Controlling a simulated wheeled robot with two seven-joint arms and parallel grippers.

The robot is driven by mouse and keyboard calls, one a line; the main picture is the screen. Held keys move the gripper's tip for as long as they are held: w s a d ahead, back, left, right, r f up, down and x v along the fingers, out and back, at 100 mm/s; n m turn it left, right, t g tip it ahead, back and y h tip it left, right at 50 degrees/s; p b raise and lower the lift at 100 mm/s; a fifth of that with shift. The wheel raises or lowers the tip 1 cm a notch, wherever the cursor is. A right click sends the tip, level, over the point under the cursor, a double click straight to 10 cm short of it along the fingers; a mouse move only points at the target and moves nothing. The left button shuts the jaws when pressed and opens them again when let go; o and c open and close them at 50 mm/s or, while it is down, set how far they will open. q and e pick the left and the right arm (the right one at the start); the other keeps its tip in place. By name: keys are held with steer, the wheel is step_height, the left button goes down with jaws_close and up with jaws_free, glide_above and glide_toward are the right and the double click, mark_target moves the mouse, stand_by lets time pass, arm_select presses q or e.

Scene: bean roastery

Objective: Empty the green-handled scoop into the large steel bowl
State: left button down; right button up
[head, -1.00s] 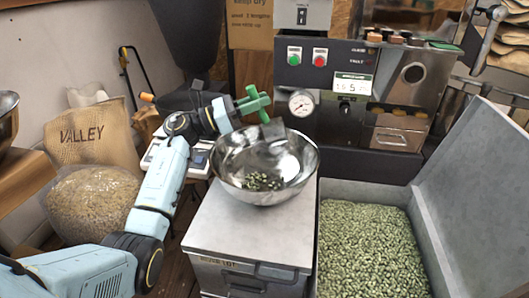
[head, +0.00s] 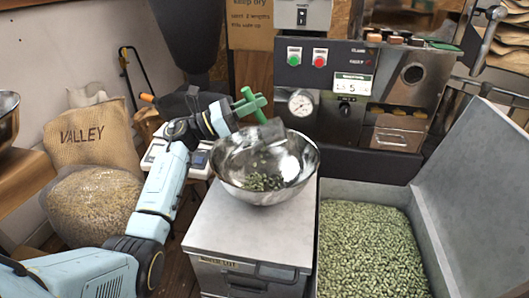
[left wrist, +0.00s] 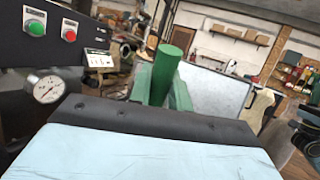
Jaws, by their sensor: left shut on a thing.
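The large steel bowl (head: 298,160) stands on a grey metal lidded box, with some green beans (head: 264,182) in its bottom. My left gripper (head: 238,112) is at the bowl's upper left rim, shut on the green handle of the scoop (head: 252,104). The scoop's grey steel pan (head: 272,130) hangs tilted steeply down over the inside of the bowl, and a few beans show below it. In the left wrist view the green handle (left wrist: 166,72) stands up beyond the wrist; the pan is hidden there. My right gripper is not in view.
The grey metal box (head: 245,235) stands under the bowl. An open bin of green beans (head: 370,245) with a raised lid is at right. The roaster panel (head: 330,70) rises close behind the bowl. A scale (head: 195,160) and sacks (head: 92,135) are at left.

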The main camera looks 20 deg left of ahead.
arm_select(q)
steer(key=shift+s+a+t, duration=0.15)
steer(key=shift+a+t, duration=0.15)
stand_by(0.4)
